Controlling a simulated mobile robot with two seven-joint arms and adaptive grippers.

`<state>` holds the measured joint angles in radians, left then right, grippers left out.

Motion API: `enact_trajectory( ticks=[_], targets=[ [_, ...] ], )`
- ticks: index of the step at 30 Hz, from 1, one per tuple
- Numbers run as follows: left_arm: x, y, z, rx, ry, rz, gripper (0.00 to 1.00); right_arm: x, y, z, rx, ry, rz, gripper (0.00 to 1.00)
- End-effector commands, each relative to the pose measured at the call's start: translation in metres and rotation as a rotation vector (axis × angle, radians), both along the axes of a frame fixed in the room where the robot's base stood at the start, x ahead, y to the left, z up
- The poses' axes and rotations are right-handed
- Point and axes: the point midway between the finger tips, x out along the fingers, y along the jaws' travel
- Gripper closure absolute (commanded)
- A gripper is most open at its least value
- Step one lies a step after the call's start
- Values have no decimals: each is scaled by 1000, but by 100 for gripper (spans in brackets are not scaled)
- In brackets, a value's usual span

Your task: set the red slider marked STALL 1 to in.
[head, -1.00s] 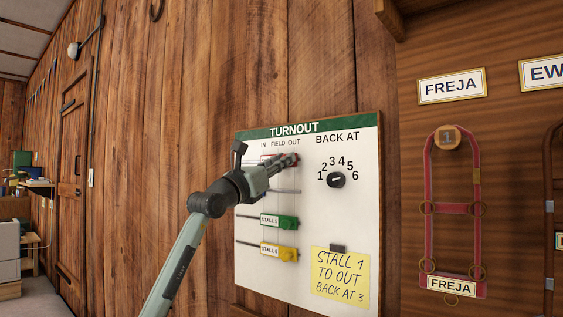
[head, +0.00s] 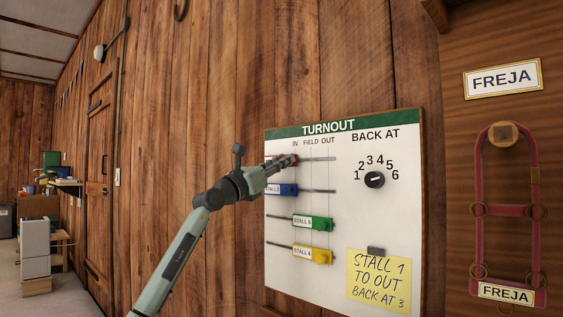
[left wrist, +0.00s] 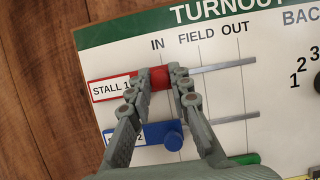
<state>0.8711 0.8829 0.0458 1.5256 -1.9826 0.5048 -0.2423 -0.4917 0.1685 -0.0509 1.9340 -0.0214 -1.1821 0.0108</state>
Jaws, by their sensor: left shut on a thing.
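The red slider (left wrist: 159,77) with its STALL 1 label (left wrist: 110,88) is on the top track of the white TURNOUT board (head: 345,230). In the left wrist view its red knob lies under the word IN. My left gripper (head: 292,160) is shut on this knob, with one finger on each side of it (left wrist: 160,72). In the head view the gripper hides most of the slider. My right gripper is not in view.
Below are a blue slider (left wrist: 173,140) under IN, a green one (head: 322,224) and a yellow one (head: 322,257) near OUT. A black dial (head: 375,180) sits at right. A yellow note (head: 378,282) reads STALL 1 TO OUT, BACK AT 3. A red halter (head: 478,215) hangs at right.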

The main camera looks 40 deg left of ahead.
Motion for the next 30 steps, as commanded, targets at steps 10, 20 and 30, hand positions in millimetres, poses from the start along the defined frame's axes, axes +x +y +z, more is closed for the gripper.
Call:
enact_trajectory(
  ticks=[10,20,30],
  targets=[
    [-1,4,2,-1,-3,7,60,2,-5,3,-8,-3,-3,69],
    [-7,3,-2,1,-2,6,60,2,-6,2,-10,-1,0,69],
    [-58,7,-25,2,2,6,60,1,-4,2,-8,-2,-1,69]
  ],
)
